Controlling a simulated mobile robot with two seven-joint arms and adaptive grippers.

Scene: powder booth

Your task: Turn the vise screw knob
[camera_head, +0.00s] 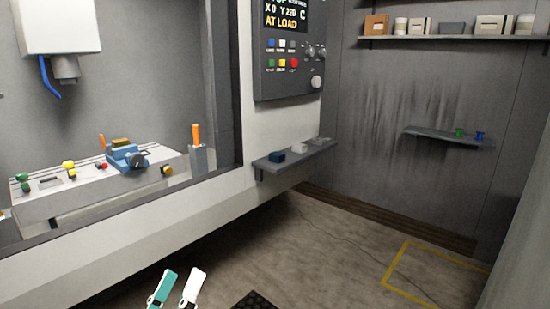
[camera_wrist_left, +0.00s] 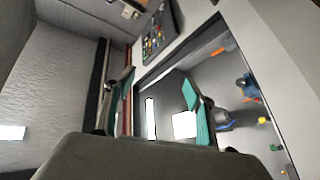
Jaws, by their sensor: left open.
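The blue vise (camera_head: 118,153) sits on the pale machine table inside the machine opening, at left in the head view. Its dark round screw knob (camera_head: 137,160) faces the front right. In the wrist view the vise (camera_wrist_left: 246,88) is small at the right, and its knob is too blurred to make out. My left gripper (camera_head: 177,284) is at the bottom of the head view, outside the machine, well apart from the vise. Its two fingers stand apart with nothing between them; they also show in the left wrist view. My right gripper is in neither view.
The machine's white front sill (camera_head: 120,240) lies between my left gripper and the vise. The machine table (camera_head: 90,195) carries several small coloured parts. A control panel (camera_head: 290,60) hangs at the right of the opening, above a small shelf (camera_head: 300,158). The floor at right is mostly clear.

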